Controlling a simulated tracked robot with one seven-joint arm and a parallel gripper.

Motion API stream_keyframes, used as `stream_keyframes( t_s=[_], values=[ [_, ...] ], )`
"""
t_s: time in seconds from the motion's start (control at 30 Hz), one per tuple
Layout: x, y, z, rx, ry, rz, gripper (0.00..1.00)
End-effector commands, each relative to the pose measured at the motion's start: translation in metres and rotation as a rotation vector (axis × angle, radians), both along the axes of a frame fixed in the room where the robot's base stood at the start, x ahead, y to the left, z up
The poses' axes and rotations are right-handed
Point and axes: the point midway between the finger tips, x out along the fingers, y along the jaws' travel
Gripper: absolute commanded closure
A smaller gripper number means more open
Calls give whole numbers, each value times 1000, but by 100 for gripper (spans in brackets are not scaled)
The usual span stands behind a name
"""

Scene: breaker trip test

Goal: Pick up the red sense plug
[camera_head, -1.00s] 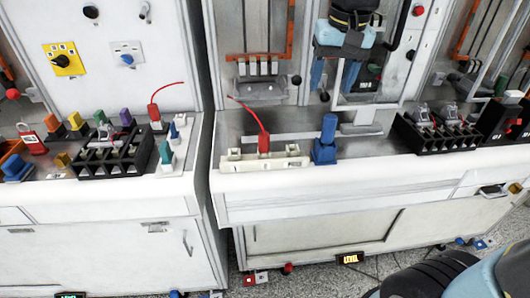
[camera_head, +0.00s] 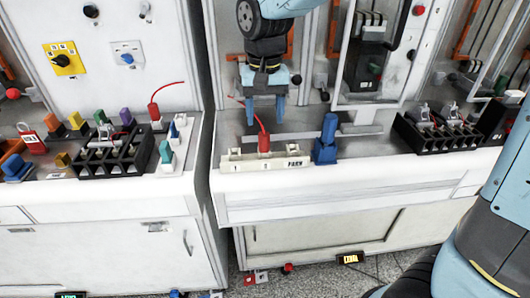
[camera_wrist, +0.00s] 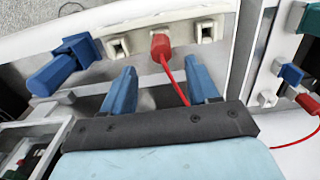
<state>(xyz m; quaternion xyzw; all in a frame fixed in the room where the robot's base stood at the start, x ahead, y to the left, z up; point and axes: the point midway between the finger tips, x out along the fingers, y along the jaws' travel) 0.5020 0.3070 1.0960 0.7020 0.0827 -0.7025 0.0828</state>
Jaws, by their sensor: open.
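A red sense plug (camera_head: 264,142) with a thin red lead stands upright in the middle of a white socket strip (camera_head: 240,160) on the right-hand bench. In the wrist view the plug (camera_wrist: 160,46) lies just beyond my fingertips, roughly between their lines, with its lead running back between the fingers. My gripper (camera_head: 265,118) has blue fingers that are open and empty, above and behind the strip. It also shows in the wrist view (camera_wrist: 162,80). A second red plug (camera_head: 154,111) with a red lead stands on the left bench.
A blue plug in a blue holder (camera_head: 326,140) stands right of the strip. A black terminal block (camera_head: 440,137) is further right. A white-framed panel (camera_head: 372,55) rises behind. The left bench holds a black rack (camera_head: 115,155) and several coloured plugs.

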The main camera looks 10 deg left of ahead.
Motion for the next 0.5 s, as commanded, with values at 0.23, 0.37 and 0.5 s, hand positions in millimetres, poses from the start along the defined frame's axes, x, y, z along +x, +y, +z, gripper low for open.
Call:
stream_keyframes(
  t_s=[0.23,0.37,0.5],
  values=[
    [0,0,-17,0,0,0,40],
    [-2,1,-30,-3,2,1,40],
    [-4,2,-49,-1,2,1,40]
  ],
)
